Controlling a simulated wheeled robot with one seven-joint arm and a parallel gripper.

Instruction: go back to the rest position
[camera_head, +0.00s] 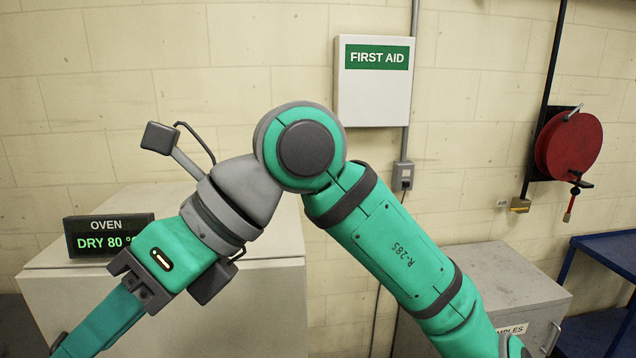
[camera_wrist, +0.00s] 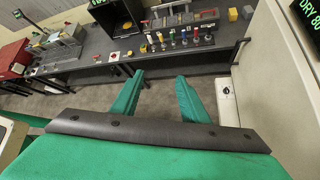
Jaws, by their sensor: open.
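My gripper (camera_wrist: 160,98) shows in the wrist view with its two green fingers apart and nothing between them. Below the fingers is grey floor, and a dark bench (camera_wrist: 112,72) lies beyond them. In the head view my green and grey arm is bent in front of the wall, and its far end runs down to the lower left edge. The fingertips are out of the head view.
A pale oven (camera_head: 250,320) with a sign (camera_head: 108,236) stands at left, behind my arm. A first aid box (camera_head: 374,100), a red reel (camera_head: 568,146), a grey cabinet (camera_head: 500,280) and a blue shelf (camera_head: 606,243) are around. Several coloured items stand on the bench.

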